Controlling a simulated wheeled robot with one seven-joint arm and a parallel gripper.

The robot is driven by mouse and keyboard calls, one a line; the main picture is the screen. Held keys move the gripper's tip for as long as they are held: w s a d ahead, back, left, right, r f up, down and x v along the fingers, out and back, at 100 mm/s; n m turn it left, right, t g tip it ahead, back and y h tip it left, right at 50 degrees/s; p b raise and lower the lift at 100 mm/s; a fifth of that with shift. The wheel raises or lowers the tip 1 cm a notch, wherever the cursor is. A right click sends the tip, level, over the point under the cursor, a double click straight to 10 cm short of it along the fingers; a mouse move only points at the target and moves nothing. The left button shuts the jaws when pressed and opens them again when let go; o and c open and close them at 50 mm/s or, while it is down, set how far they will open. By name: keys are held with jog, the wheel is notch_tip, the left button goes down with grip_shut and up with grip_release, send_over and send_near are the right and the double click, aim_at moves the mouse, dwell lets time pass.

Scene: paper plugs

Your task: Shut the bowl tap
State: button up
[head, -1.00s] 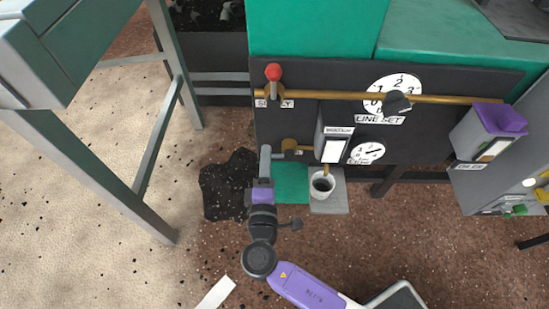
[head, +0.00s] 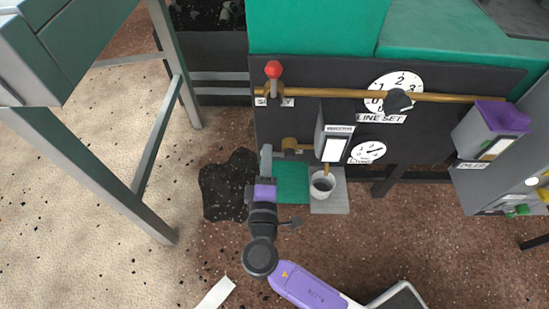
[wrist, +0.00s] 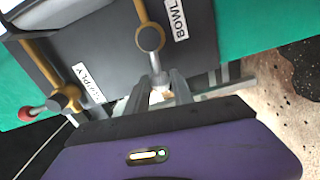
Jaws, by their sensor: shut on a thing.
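The bowl tap is a brass fitting (wrist: 150,38) beside a white BOWL label (wrist: 178,18) in the wrist view. A grey lever (wrist: 156,70) runs from it down between my fingers. My gripper (wrist: 160,90) is shut on this lever, its two grey fingers on either side. The BOWL label cannot be read there.
A supply tap with a red knob (head: 273,70) sits above on the brass pipe (head: 330,95). A grey box (head: 333,130) and a white cup (head: 322,184) are right of my gripper. A workbench leg (head: 155,140) stands left. Dark spilled grains (head: 222,190) lie on the floor.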

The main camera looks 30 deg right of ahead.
jog(key=shift+r+m+b, duration=0.45)
jog(key=shift+m, duration=0.55)
jog(key=shift+s+d+r+m+b, duration=0.15)
jog(key=shift+r+m+b, duration=0.25)
jog(key=shift+m+b, duration=0.3)
jog(key=shift+s+d+r+m+b, duration=0.15)
jog(key=shift+r+m+b, duration=0.3)
jog(key=shift+m, duration=0.35)
jog(key=shift+f, duration=0.1)
